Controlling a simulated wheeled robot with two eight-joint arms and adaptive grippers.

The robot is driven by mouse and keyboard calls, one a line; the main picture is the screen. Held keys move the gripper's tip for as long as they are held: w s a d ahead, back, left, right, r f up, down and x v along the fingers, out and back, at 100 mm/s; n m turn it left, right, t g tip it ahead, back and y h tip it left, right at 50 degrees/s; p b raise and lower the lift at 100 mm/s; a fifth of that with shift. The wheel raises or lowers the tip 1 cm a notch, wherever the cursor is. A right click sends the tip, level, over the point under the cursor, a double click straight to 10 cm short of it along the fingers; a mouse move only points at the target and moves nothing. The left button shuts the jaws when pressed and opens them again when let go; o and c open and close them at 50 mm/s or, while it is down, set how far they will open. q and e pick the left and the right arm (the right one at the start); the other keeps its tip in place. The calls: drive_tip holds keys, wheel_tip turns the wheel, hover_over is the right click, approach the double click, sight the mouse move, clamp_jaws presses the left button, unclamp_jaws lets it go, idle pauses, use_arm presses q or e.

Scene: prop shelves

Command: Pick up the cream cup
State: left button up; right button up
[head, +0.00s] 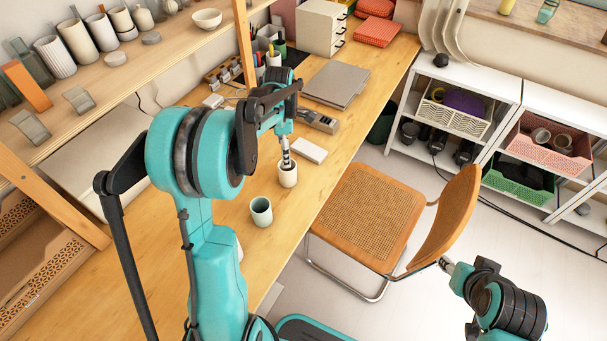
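The cream cup (288,178) stands upright on the wooden desk (336,166). My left gripper (287,162) points down at the cup from above. Its fingertips are at the cup's rim and seem to overlap the opening. Whether they touch or grip the wall is too small to tell. A grey-green cup (261,212) stands on the desk just in front and to the left of the cream cup. My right gripper (446,265) is off to the lower right, over the floor beside the chair and away from the cups. Its finger opening is too small to judge.
A white box (309,150), a grey laptop-like slab (336,84) and pen holders (273,59) lie behind the cup. A cane chair (366,214) stands against the desk's right edge. A shelf of pottery (142,62) runs along the upper left.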

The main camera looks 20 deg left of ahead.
sight(288, 174)
use_arm(q)
drive_tip(key=f+b, duration=0.1)
drive_tip(key=f, duration=0.1)
drive_tip(key=f+b, duration=0.1)
drive_tip(key=f, duration=0.2)
drive_tip(key=d+f+b, duration=0.1)
drive_tip(key=f, duration=0.1)
drive_tip(key=shift+s+f, duration=0.15)
drive_tip(key=shift+a+f+b, duration=0.1)
drive_tip(key=shift+f+b, duration=0.2)
drive_tip(key=shift+f, duration=0.05)
drive_tip(key=shift+r, duration=0.1)
drive_tip(key=shift+c, duration=0.8)
drive_tip(key=c, duration=1.2)
